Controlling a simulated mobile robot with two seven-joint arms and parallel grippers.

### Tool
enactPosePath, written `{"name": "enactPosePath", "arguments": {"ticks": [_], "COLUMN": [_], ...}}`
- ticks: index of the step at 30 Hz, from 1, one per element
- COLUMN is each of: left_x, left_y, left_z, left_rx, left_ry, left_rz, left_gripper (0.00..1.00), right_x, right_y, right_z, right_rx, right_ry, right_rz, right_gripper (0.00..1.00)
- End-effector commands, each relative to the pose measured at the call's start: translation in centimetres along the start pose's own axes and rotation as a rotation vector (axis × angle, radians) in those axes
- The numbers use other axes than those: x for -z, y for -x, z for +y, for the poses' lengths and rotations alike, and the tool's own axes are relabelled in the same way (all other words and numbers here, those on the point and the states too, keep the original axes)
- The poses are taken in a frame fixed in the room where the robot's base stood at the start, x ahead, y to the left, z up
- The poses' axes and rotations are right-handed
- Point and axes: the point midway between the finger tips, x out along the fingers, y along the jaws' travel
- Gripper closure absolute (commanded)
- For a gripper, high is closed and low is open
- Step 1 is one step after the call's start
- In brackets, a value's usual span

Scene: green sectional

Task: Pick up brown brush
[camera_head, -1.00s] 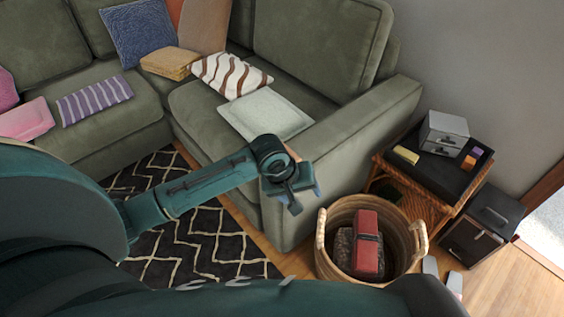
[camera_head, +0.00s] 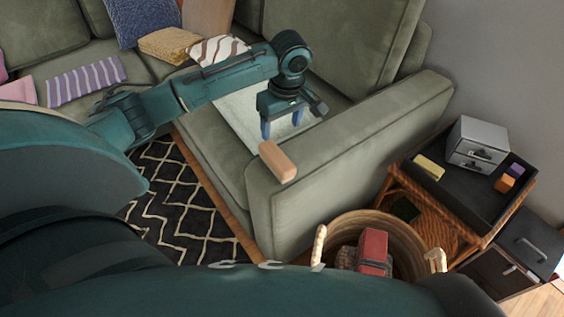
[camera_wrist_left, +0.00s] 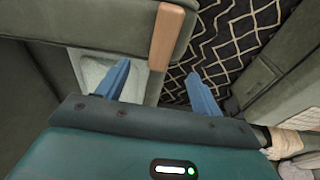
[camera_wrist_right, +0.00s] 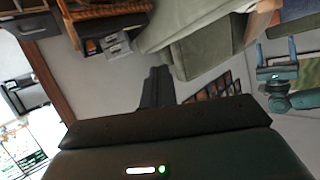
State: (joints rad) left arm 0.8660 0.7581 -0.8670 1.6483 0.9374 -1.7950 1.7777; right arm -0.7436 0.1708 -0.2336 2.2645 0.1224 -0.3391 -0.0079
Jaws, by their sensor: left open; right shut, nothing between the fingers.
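The brown brush (camera_head: 278,160) shows as a light brown block on the front end of the sofa's right armrest. It also shows in the left wrist view (camera_wrist_left: 166,48), where it lies between and beyond the fingertips. My left gripper (camera_head: 281,126) is open and empty. Its two blue fingers point down, just behind the brush in the head view and apart from it. In the left wrist view the fingers (camera_wrist_left: 159,70) are spread wide. My right gripper (camera_wrist_right: 158,72) is shut and empty, away from the brush, and shows only in its own wrist view.
The green sofa armrest (camera_head: 350,150) runs under and behind the brush. A wicker basket (camera_head: 408,232) holding red things stands on the floor, near a side table (camera_head: 470,200) with small drawers (camera_head: 478,143).

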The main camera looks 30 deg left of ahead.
Motion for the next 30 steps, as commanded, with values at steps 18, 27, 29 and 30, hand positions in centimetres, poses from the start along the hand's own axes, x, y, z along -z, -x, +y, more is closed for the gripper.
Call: {"name": "enactPosePath", "arguments": {"ticks": [18,27,29,30], "left_x": [-0.1,-0.3,-0.3,-0.3], "left_y": [-8.4,-12.3,-12.4,-12.5], "left_z": [-0.2,-0.4,-0.4,-0.4], "left_rx": [0.002,0.000,-0.001,-0.002], "left_ry": [-0.001,-0.001,-0.001,-0.002], "left_rz": [0.001,0.001,0.001,0.001], "left_gripper": [0.34,0.34,0.34,0.34], "right_x": [0.3,0.2,0.4,0.5], "right_y": [0.4,1.1,1.2,1.2], "right_z": [0.5,0.6,0.7,0.7], "right_rx": [-0.014,-0.021,-0.021,-0.021], "right_ry": [0.016,0.024,0.026,0.027], "right_rz": [0.057,0.079,0.085,0.088], "right_gripper": [1.00,1.00,1.00,1.00]}}
